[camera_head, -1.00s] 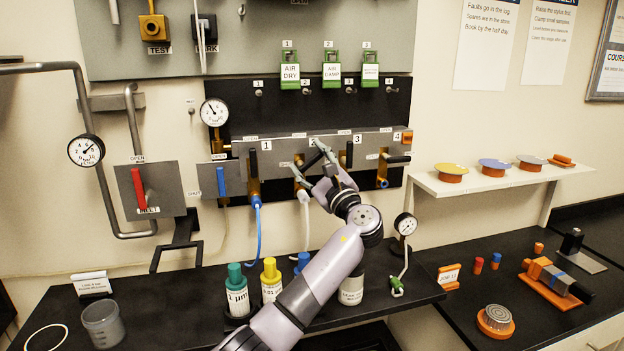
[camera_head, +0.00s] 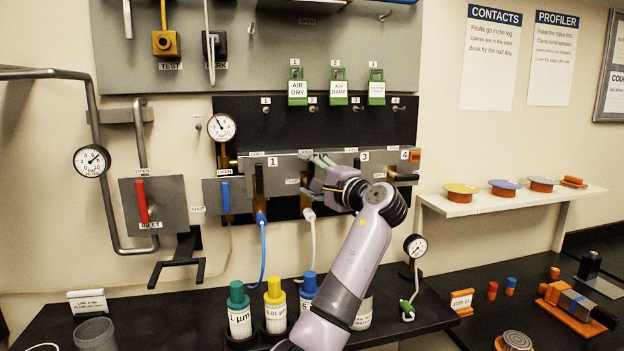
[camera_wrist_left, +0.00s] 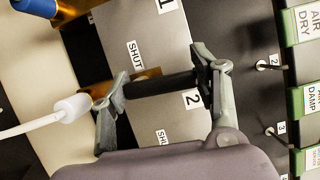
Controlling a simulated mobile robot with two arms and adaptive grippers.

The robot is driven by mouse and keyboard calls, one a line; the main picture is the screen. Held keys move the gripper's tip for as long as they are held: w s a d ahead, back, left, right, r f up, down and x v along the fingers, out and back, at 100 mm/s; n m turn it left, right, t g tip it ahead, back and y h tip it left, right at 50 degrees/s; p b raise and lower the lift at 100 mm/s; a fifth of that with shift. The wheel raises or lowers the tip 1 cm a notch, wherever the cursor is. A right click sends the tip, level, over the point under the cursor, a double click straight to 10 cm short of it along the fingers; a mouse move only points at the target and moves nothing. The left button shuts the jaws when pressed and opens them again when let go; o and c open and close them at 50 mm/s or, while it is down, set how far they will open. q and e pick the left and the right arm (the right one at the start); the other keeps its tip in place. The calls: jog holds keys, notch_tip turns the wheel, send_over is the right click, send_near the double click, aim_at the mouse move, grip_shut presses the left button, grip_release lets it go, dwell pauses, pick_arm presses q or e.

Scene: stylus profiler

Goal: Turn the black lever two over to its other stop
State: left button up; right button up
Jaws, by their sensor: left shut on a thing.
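Black lever two (camera_wrist_left: 160,85) lies between the two fingers of my left gripper (camera_wrist_left: 160,88) in the left wrist view, one finger at each end of it. The lever runs along the panel near the "2" label and a SHUT label, and appears roughly upright on the panel. In the head view my left gripper (camera_head: 318,174) is at valve two on the grey manifold (camera_head: 290,160), and its fingers hide most of the lever. The white hose fitting (camera_wrist_left: 72,107) of this valve shows beside the lower finger. My right gripper is not in view.
Black lever one (camera_head: 259,178) stands upright to the left; lever three (camera_head: 357,164) is close to my wrist on the right. Lever four (camera_head: 405,177) lies sideways. Green tags (camera_head: 336,86) hang above on hooks. Bottles (camera_head: 275,305) stand on the bench below.

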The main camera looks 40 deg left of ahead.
pick_arm(q)
jog(key=shift+a+f+n, duration=0.1)
jog(key=shift+n, duration=0.4)
jog(key=o, duration=1.2)
jog(key=v, duration=1.2)
